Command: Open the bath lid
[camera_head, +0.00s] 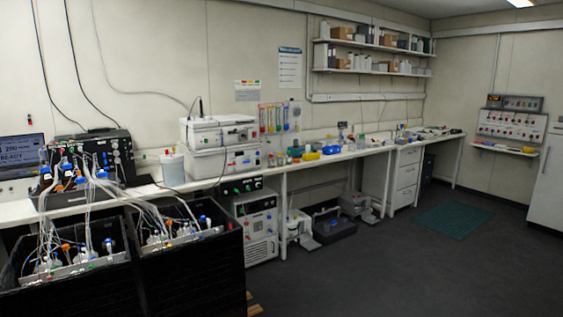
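Neither of my grippers is in the head view. I cannot tell for sure which thing is the bath. Two black open-topped boxes stand at the lower left, a left box (105,290) and a right box (195,270). Both hold vessels with blue caps and many pale tubes, and no lid shows over either one. On the bench behind them, a white lower unit (226,161) carries a white upper unit (202,133), whose top looks closed.
A long white bench (330,155) runs along the back wall, with small coloured items on it. A dark control box (103,150) and a laptop (22,155) stand at the left. The dark floor (400,265) is clear at the right, around a green mat (453,219).

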